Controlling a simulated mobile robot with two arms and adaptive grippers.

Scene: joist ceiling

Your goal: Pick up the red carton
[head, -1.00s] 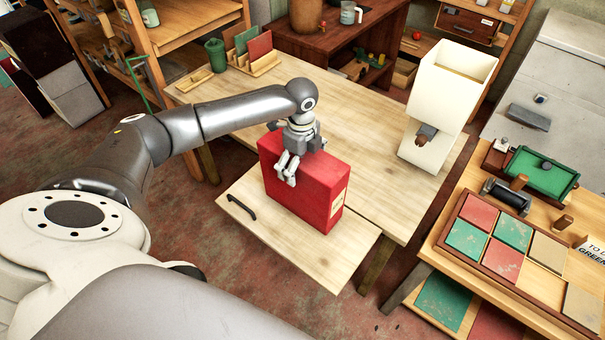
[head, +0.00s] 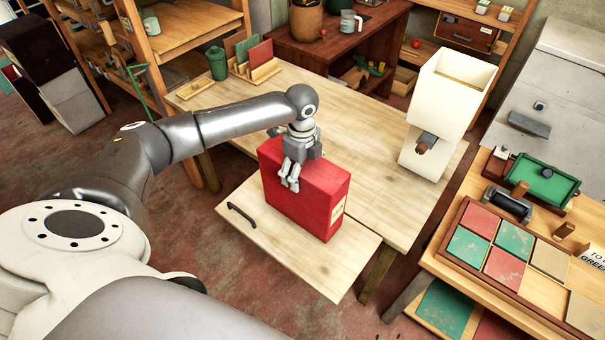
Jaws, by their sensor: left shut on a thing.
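The red carton (head: 314,201) stands upright on the pulled-out light wooden board (head: 330,262) at the front of the wooden table. A pale label shows on its right side. My left gripper (head: 290,183) points down at the carton's upper left part and is shut on it. Its fingers lie against the carton's front face; what is behind is hidden. The carton's bottom appears to rest on the board. My right gripper is not in view.
A tall cream bin (head: 452,110) stands on the table (head: 370,165) to the right. A rack with coloured panels (head: 253,66) and a green cup (head: 217,63) are at the back left. A bench with coloured tiles (head: 515,240) stands at the right.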

